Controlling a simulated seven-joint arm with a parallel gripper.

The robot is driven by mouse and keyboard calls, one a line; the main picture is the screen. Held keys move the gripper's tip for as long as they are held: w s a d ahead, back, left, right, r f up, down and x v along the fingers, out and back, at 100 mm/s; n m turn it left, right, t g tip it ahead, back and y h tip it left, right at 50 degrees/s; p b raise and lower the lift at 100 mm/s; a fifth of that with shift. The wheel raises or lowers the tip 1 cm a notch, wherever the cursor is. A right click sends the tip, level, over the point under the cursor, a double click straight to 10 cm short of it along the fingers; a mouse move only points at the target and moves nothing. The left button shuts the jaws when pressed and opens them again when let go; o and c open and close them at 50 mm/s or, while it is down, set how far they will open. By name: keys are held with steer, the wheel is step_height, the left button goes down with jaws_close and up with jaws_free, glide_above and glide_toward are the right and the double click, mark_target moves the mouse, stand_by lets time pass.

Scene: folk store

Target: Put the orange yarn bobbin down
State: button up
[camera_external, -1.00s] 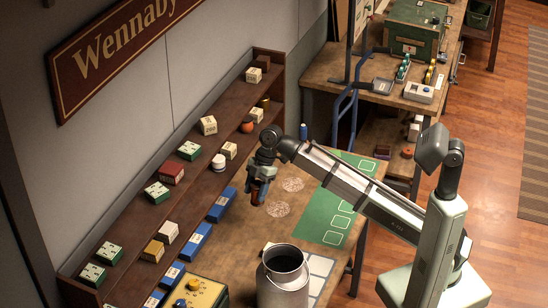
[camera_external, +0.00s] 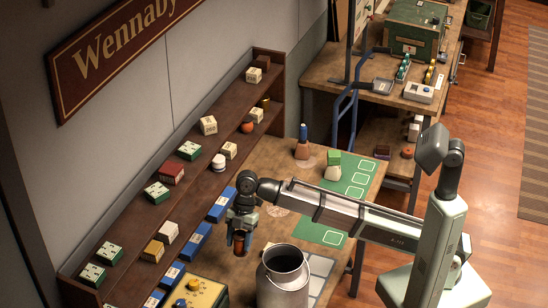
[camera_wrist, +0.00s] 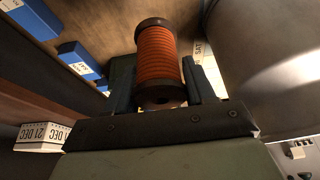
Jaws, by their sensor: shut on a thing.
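The orange yarn bobbin (camera_wrist: 160,58) has dark round ends and stands between the fingers of my gripper (camera_wrist: 158,85) in the wrist view. My gripper (camera_external: 240,238) is shut on it. In the external view the bobbin (camera_external: 239,244) shows small at the tip, hanging above the wooden table, left of the metal can and right of the blue boxes. I cannot tell its exact height above the table.
A metal can (camera_external: 283,278) stands close on the right; it also fills the wrist view's right side (camera_wrist: 265,60). Blue boxes (camera_external: 197,240) line the shelf's foot. A yellow board (camera_external: 195,291) lies in front. A blue-topped bottle (camera_external: 303,148) and green mat (camera_external: 357,185) are at the back.

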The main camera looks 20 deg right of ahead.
steer(key=shift+f, duration=5.7)
steer(key=shift+f, duration=0.15)
steer(key=o, duration=1)
steer(key=shift+o, duration=0.2)
steer(key=v, duration=1.2)
